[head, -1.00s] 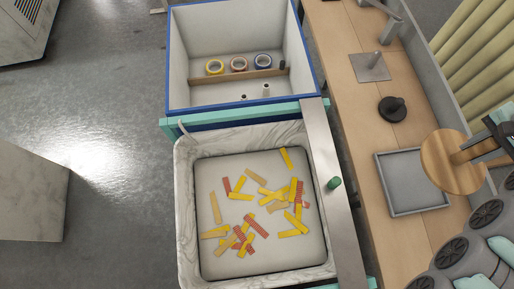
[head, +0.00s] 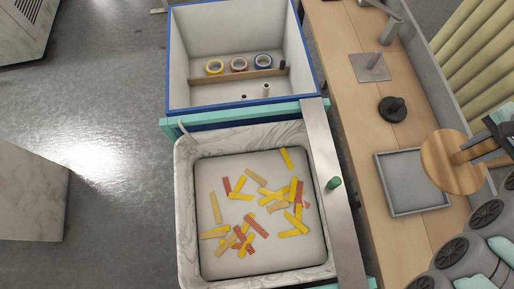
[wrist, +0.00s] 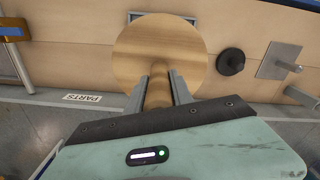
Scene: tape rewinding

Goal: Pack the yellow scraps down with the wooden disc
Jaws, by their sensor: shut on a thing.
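The wooden disc (head: 449,163) is round and light brown, at the right of the head view above the bench. My gripper (wrist: 159,88) is shut on the disc's wooden handle; in the wrist view the disc (wrist: 158,45) fills the upper middle, beyond the fingers. In the head view my gripper (head: 478,150) comes in from the right edge. The yellow scraps (head: 269,195) lie loose and scattered, mixed with tan and red-striped strips, in the lined bin (head: 184,215) left of the disc. The disc is well apart from the scraps.
A grey tray (head: 393,205) lies on the wooden bench (head: 352,110) beside the disc. A black knob-like piece (head: 392,108) and a metal plate with a post (head: 370,66) stand farther back. A blue-rimmed box (head: 243,103) with several tape rolls adjoins the bin.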

